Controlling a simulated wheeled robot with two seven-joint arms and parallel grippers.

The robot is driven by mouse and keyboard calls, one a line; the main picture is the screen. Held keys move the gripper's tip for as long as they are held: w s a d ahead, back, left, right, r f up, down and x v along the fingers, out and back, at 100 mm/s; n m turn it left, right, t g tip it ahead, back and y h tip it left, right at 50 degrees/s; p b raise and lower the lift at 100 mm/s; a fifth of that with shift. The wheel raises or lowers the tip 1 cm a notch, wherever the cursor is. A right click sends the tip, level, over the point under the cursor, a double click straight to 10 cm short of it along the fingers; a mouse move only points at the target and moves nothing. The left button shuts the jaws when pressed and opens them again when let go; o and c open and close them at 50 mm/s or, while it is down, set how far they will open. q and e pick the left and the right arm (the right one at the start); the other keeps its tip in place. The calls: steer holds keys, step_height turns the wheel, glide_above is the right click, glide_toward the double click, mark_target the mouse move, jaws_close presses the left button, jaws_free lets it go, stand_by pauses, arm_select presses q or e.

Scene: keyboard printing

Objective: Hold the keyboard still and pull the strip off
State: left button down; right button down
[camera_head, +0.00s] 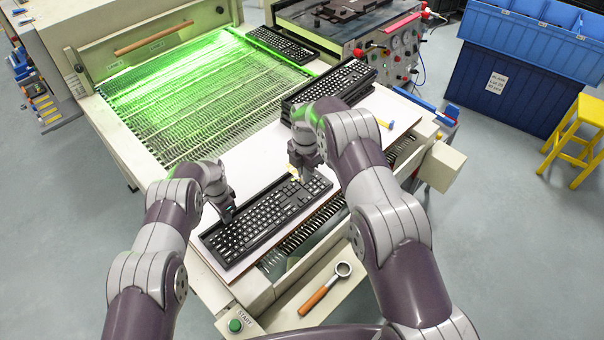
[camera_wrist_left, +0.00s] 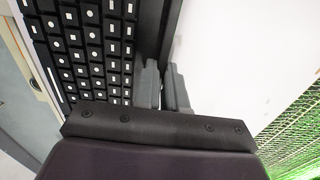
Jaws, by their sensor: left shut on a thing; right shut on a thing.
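The black keyboard (camera_head: 262,218) lies on the white board in front of me. My left gripper (camera_head: 228,214) is shut on the keyboard's far edge near its left part. In the left wrist view the keyboard (camera_wrist_left: 85,50) fills the upper left, and the left fingers (camera_wrist_left: 163,88) straddle its edge. My right gripper (camera_head: 301,178) is low over the keyboard's right end, shut on what seems to be the strip (camera_head: 294,177). Only a small pale yellowish bit of the strip shows there; the gripper hides the rest.
A stack of keyboards (camera_head: 325,85) stands behind on the right. A wooden-handled tool (camera_head: 325,290) lies on the front ledge near a green START button (camera_head: 235,325). A mesh conveyor (camera_head: 175,100) glows green behind.

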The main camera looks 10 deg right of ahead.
arm_select(q)
steer(key=c, duration=1.1)
jaws_free()
steer(key=shift+r, duration=0.1)
